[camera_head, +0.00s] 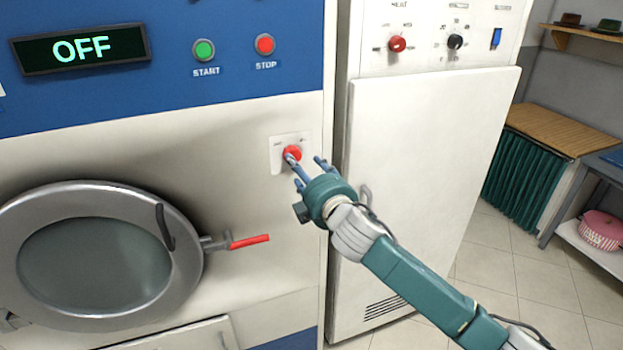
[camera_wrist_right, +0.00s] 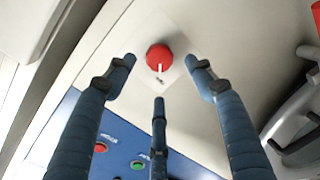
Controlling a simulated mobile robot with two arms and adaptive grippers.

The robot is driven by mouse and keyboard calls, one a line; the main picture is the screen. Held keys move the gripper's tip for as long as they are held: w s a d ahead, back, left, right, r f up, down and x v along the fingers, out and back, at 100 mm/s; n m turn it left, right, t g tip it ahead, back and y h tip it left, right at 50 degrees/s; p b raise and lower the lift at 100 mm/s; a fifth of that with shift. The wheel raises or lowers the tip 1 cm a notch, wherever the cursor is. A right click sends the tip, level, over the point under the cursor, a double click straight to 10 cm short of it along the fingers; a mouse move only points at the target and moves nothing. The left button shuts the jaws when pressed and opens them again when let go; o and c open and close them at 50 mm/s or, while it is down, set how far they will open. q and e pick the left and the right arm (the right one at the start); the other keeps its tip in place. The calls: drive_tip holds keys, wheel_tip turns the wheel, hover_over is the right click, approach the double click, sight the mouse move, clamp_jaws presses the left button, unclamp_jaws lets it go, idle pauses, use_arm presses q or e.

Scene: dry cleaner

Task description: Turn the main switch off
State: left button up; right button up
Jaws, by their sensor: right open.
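The main switch (camera_head: 292,153) is a red round knob on a pale square plate, on the white front of the machine below the stop button. In the right wrist view the red knob (camera_wrist_right: 159,58) shows a white pointer line directed toward the bottom of the picture. My right gripper (camera_head: 306,163) is open just in front of the knob. In the wrist view its blue fingers (camera_wrist_right: 160,80) are spread around the knob with visible gaps, and none clearly touches it. The display (camera_head: 80,48) above reads OFF in green. My left gripper is not in view.
The green start button (camera_head: 204,50) and red stop button (camera_head: 265,44) sit above the switch. The round door (camera_head: 95,255) with a red handle (camera_head: 249,241) is at lower left. A second white machine (camera_head: 430,170) with a red knob (camera_head: 397,43) stands to the right.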

drive_tip(key=v, duration=0.5)
drive_tip(key=shift+s+d, duration=0.1)
drive_tip(key=shift+s, duration=0.3)
